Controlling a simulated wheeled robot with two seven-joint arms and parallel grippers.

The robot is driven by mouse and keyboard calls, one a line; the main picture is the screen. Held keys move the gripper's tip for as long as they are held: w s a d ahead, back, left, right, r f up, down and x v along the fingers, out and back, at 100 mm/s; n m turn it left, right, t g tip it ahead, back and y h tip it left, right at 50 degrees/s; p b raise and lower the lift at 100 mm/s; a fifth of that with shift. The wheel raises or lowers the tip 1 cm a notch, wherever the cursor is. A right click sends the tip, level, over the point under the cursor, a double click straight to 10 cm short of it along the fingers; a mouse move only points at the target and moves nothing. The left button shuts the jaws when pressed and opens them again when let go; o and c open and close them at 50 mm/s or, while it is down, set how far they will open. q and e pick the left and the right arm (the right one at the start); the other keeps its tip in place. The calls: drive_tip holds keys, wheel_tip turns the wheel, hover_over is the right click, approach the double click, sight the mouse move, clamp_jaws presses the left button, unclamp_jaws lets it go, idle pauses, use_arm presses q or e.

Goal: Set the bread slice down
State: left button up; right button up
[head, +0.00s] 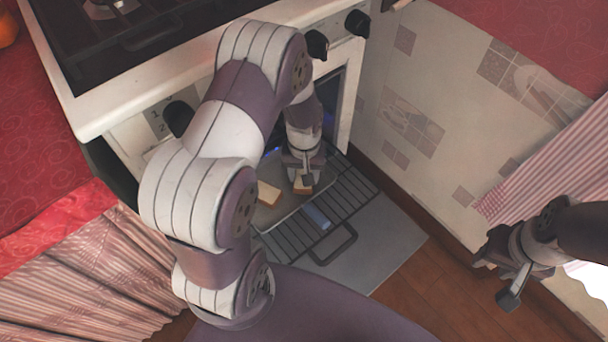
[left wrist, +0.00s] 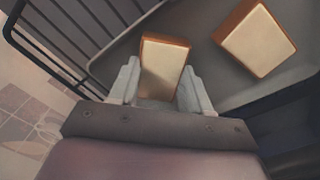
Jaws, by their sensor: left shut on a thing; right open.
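My left gripper (head: 304,178) reaches down over the pulled-out oven rack. It is shut on a bread slice (head: 302,187), which also shows between its fingers in the left wrist view (left wrist: 163,66). The slice has a pale crumb and a brown crust. It is over a grey tray (head: 283,209); I cannot tell whether it touches the tray. A second bread slice (head: 268,193) lies on the tray beside it, and it shows at the upper right in the left wrist view (left wrist: 256,38). My right gripper (head: 514,277) is open and empty, far to the right.
The tray rests on a black wire rack (head: 347,196) above the lowered oven door (head: 384,243). The white stove (head: 110,110) with its knobs stands behind. Red counters with striped cloth are at left and right. Wooden floor (head: 425,284) is clear in front.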

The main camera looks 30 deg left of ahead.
use_arm(q)
drive_tip(key=o, duration=1)
drive_tip(key=r+p, duration=0.2)
drive_tip(key=r, duration=0.2)
drive_tip(key=r+p, duration=0.2)
drive_tip(key=r, duration=0.2)
drive_tip(key=shift+s+d+r, duration=0.1)
drive_tip(key=shift+d+r, duration=0.1)
drive_tip(key=shift+r, duration=0.1)
drive_tip(key=s+d+r+m, duration=0.1)
drive_tip(key=s+r, duration=0.2)
drive_tip(key=s+d+r+m+t, duration=0.1)
drive_tip(key=s+d+r+m, duration=0.1)
drive_tip(key=s+r, duration=0.1)
drive_tip(key=s+d+r+m, duration=0.1)
drive_tip(key=s+d+r, duration=0.1)
drive_tip(key=r, duration=0.2)
drive_tip(key=shift+s+m, duration=0.4)
